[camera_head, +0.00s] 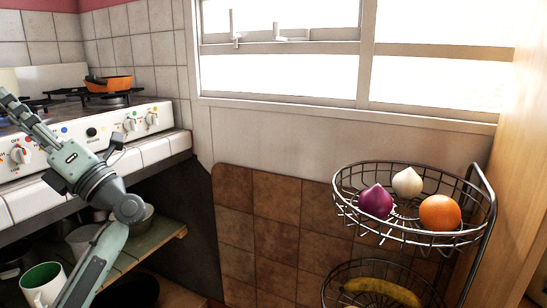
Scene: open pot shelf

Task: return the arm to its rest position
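My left arm comes in from the lower left and bends up and to the left in front of the stove (105,128). My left gripper (20,112) is at the far left edge, over the stove front; its fingertips are small and partly cut off, so I cannot tell if it is open or shut. I see nothing clearly held in it. My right gripper is not in view.
An orange pan (108,85) is on the stove. A green-and-white mug (42,283) and a pot are below. A wire basket rack (475,238) at right holds an onion (376,201), garlic (407,182), an orange (440,212) and bananas (383,290). The middle is free.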

